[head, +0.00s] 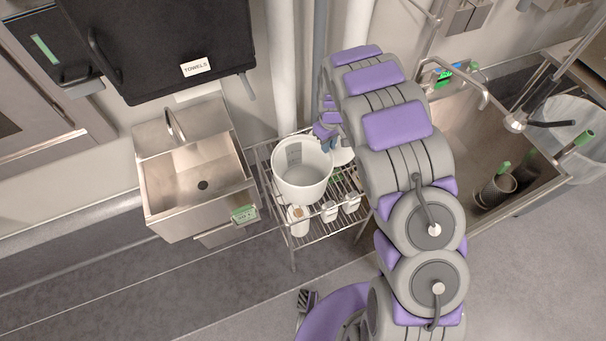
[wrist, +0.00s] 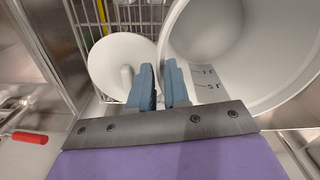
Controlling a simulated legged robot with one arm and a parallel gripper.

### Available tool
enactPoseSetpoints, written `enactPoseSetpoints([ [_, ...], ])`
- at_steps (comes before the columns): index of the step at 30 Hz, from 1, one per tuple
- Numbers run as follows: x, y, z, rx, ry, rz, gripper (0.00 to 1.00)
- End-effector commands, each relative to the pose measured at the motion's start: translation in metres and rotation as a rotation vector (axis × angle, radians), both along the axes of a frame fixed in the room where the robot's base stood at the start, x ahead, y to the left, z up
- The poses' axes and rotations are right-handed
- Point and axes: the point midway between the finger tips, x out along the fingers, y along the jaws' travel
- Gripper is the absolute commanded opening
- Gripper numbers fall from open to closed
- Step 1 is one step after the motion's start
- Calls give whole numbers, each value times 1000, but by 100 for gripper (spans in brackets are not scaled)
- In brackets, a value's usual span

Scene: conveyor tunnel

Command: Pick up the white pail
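The white pail (head: 302,178) stands upright on the top shelf of a wire rack. Its open mouth faces up, and a grey marked patch shows on its inner wall. My gripper (head: 328,146) is at the pail's far right rim. In the wrist view the pail (wrist: 255,95) fills the right side, with volume marks on its wall. The two blue fingers of my gripper (wrist: 160,85) stand a narrow gap apart at the pail's left edge. The rim seems to run into that gap. Whether the fingers press on the wall is not clear.
A white round lid-like piece (wrist: 118,62) lies beside the pail. The wire rack (head: 328,225) holds white bottles (head: 298,220) below. A small steel sink (head: 195,180) stands left, a large steel basin (head: 480,150) right. A black towel dispenser (head: 165,45) hangs above left.

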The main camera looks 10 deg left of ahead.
Motion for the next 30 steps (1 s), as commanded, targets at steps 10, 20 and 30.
enactPoseSetpoints([
  [10,0,-4,1,4,0,1,0],
  [20,0,-1,0,1,0,0,0],
  [30,0,-1,0,1,0,0,0],
])
